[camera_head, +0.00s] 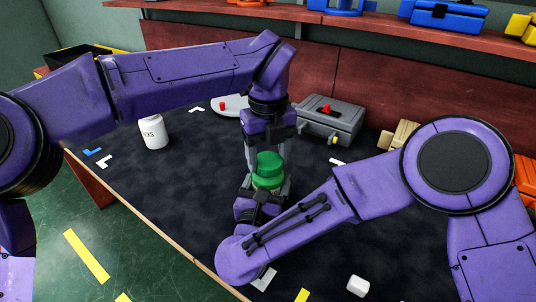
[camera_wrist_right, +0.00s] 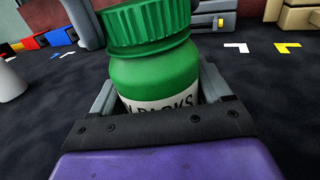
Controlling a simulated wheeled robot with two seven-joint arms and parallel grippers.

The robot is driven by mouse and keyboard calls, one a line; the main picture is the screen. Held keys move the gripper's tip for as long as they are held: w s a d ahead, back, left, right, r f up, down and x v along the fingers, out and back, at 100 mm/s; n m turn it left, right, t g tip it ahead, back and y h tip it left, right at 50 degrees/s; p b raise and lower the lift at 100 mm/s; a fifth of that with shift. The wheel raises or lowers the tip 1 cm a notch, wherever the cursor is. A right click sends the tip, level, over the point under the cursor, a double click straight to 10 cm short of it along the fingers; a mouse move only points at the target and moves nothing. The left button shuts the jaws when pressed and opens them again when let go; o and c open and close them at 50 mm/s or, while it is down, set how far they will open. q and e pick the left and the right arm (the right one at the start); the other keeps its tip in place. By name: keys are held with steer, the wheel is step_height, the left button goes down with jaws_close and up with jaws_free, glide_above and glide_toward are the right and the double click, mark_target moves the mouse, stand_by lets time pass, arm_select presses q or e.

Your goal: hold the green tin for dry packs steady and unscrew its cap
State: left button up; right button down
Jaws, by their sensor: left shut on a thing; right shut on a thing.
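The green tin (camera_head: 267,181) stands upright on the dark table, with its ridged green cap (camera_head: 270,159) on top. In the right wrist view the tin (camera_wrist_right: 152,75) shows a white label partly reading "PACKS", and the cap (camera_wrist_right: 147,22) sits on it. My right gripper (camera_head: 266,187) is shut on the tin's body from the near side. My left gripper (camera_head: 268,156) points down from above, its fingers shut on the cap. Whether the cap's thread is loose cannot be told.
A white tin (camera_head: 153,132) stands at left. A grey case (camera_head: 330,120) and a white dish (camera_head: 229,104) with a red knob lie behind. A small white piece (camera_head: 358,285) lies at the near right. The table between the white tin and my grippers is clear.

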mark_target(268, 160)
arm_select(q)
steer(key=n, duration=0.7)
steer(key=shift+r, duration=0.25)
steer(key=shift+r, duration=0.9)
steer(key=shift+r, duration=2)
arm_select(e)
jaws_free()
